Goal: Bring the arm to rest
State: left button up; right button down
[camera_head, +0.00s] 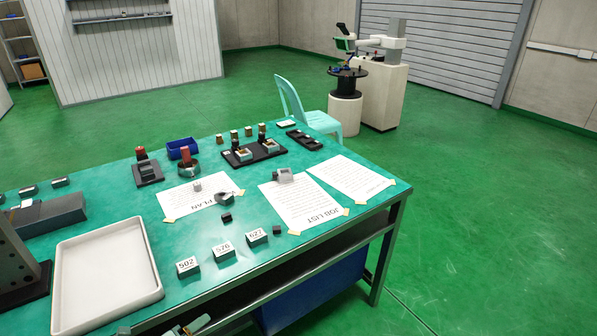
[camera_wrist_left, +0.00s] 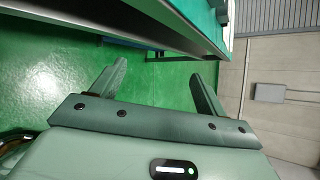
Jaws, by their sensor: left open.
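My left gripper (camera_wrist_left: 158,70) fills the lower part of the left wrist view. Its two green fingers stand wide apart with nothing between them. Beyond them are the green floor and the metal edge of the workbench (camera_wrist_left: 150,28), which crosses above the fingertips. In the head view, a small pale green part shows at the bottom edge in front of the bench (camera_head: 130,205); I cannot tell whether it is my left gripper. My right gripper is in neither view.
The bench carries a white tray (camera_head: 62,290), blocks numbered 502 (camera_head: 188,267), 526 (camera_head: 223,252) and 527 (camera_head: 257,237), paper sheets, a blue bin (camera_head: 182,148) and small fixtures. A pale green chair (camera_head: 318,118) stands behind it. The floor to the right is clear.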

pick_arm(q)
jog(key=s+a+f+n+g+y, duration=0.1)
jog(key=s+a+f+n+y, duration=0.2)
jog(key=f+n, duration=0.45)
jog(key=s+a+f+n+g+y, duration=0.1)
jog(key=s+a+f+n+g, duration=0.1)
jog(key=s+a+f+n, duration=0.35)
jog(key=s+a+f+n+g+y, duration=0.1)
jog(key=s+f+n+g, duration=0.2)
jog(key=s+f+n, duration=0.8)
jog(key=s+d+f+g, duration=0.1)
jog(key=s+d+f, duration=0.1)
jog(key=s, duration=0.6)
jog(key=s+d+f+g, duration=0.2)
jog(key=s+d+f, duration=0.1)
jog(key=s, duration=0.6)
jog(key=s+d+f+n+g, duration=0.1)
jog(key=s+d+f, duration=0.1)
jog(key=s, duration=0.6)
jog(key=shift+s+d+f+g+h, duration=0.25)
jog(key=shift+d+g+h, duration=0.05)
jog(key=shift+d, duration=0.45)
